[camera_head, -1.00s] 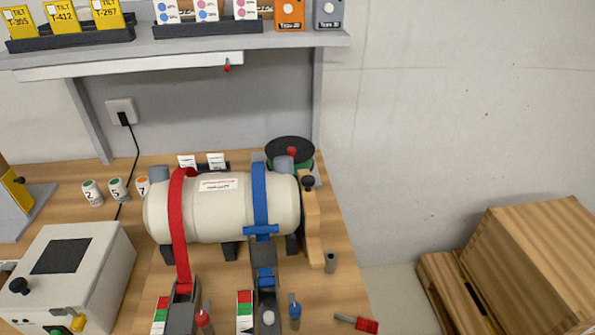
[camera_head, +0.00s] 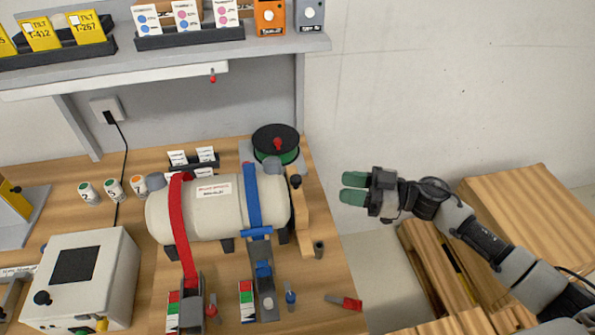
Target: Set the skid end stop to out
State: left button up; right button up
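A cream tank (camera_head: 215,212) lies on its side on dark feet on the wooden bench, under a red strap (camera_head: 178,220) and a blue strap (camera_head: 253,195). At its right end stands a light wooden piece (camera_head: 302,222) with a black knob (camera_head: 296,181) on top, which looks like the skid end stop. Its in or out setting cannot be read from here. My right gripper (camera_head: 353,188) has green fingertips with a gap between them. It is open and empty, to the right of the wooden piece and apart from it. My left gripper is not in view.
A dark reel (camera_head: 276,144) stands behind the tank's right end. A short dark cylinder (camera_head: 318,249) and a red-handled tool (camera_head: 345,302) are near the bench's right edge. A shelf (camera_head: 220,43) overhangs the back. Wooden crates (camera_head: 535,215) stand at the right.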

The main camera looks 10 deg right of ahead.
aim_at(299, 213)
jog(key=p+x, duration=0.3)
jog(key=x, duration=0.7)
jog(key=shift+w, duration=0.1)
jog(key=shift+c, duration=0.5)
